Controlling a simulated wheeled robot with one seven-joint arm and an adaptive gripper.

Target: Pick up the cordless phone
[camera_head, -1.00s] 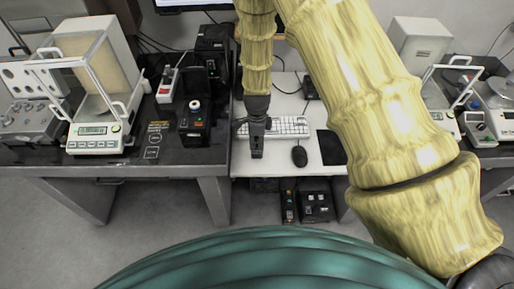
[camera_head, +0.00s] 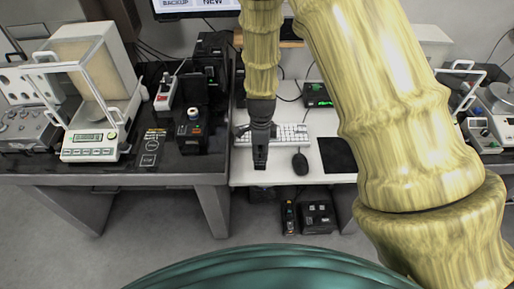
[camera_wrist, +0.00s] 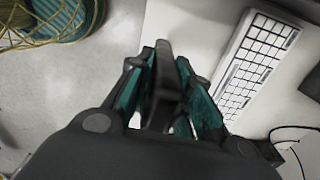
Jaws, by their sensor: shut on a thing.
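My gripper (camera_head: 260,152) hangs over the front part of the white desk, just left of the mouse and in front of the keyboard. In the wrist view my gripper (camera_wrist: 168,85) is shut, its teal-lined fingers on either side of a dark, narrow object. This object looks like the cordless phone (camera_wrist: 165,62); its far end sticks out between the fingers over the pale desk. The fingers and gripper body hide the rest of it. In the head view the phone's dark end (camera_head: 260,163) is hard to tell from the gripper.
A white keyboard (camera_head: 292,135), a black mouse (camera_head: 300,164) and a dark mat (camera_head: 337,154) lie on the white desk (camera_head: 285,178). A balance (camera_head: 92,142) and black devices (camera_head: 192,135) stand on the dark table at left. Black boxes (camera_head: 317,217) sit on the floor below.

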